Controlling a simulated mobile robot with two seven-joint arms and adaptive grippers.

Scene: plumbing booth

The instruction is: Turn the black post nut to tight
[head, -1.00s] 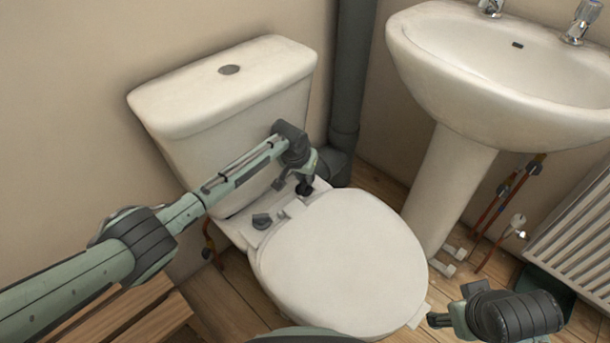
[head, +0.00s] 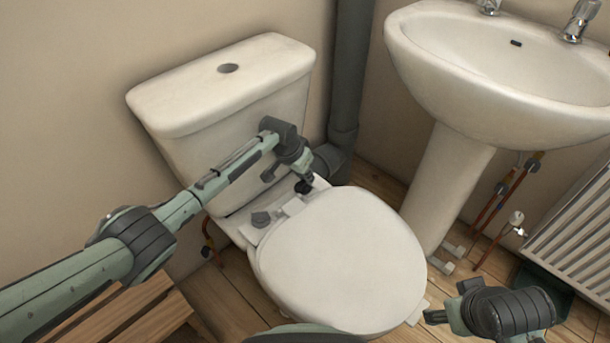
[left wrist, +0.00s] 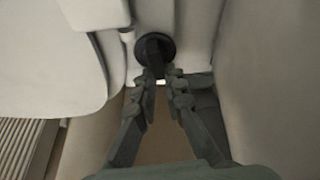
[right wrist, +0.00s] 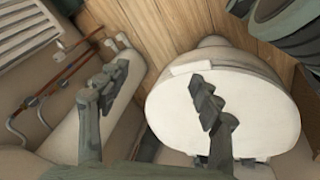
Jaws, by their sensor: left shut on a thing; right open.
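The black post nut (head: 303,187) is on the back rim of the toilet bowl, right of the lid hinge. In the left wrist view it shows as a black round base with a raised grip (left wrist: 155,46). My left gripper (head: 307,179) comes down on it from above. In the left wrist view its fingers (left wrist: 160,75) are closed on the raised grip and partly hide it. My right gripper (right wrist: 160,80) is open and empty, low in front of the toilet at the lower right of the head view.
A second, grey nut (head: 261,219) sits left of the hinge. The white lid (head: 340,260) is down. The cistern (head: 230,90) stands close behind my left gripper, and a grey soil pipe (head: 346,80) is to its right. The basin pedestal (head: 450,190) and radiator (head: 575,240) are at right.

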